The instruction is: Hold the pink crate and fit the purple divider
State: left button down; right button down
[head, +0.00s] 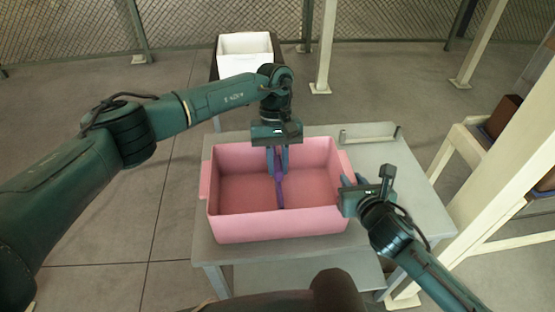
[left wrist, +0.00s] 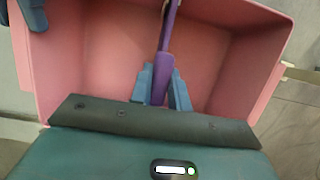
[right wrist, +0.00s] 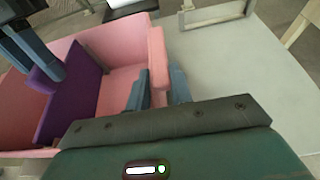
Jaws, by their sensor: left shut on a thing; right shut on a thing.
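The pink crate (head: 278,226) stands on the grey table, open side up. The purple divider (head: 280,192) is upright inside it, near the middle, running front to back; it shows as a broad panel in the right wrist view (right wrist: 72,106). My left gripper (head: 278,160) comes from above and is shut on the divider's top edge, as the left wrist view (left wrist: 164,88) shows. My right gripper (head: 350,190) is shut on the crate's right wall, with one finger on each side of it in the right wrist view (right wrist: 158,88). The divider's lower edge is not clearly visible.
The grey table (head: 400,190) has bare room right of the crate. A metal bracket or rail (head: 368,138) lies at its back right. A white bin (head: 245,44) stands behind. A cream post and frame (head: 490,165) rise at the right.

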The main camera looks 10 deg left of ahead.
pick_arm(q)
jog(key=shift+f, duration=0.85)
jog(key=c, duration=1.3)
grip_release()
jog(key=shift+o, duration=0.2)
jog(key=v, duration=1.2)
pick_arm(e)
jog(key=c, duration=1.2)
grip_release()
jog(key=shift+o, duration=0.2)
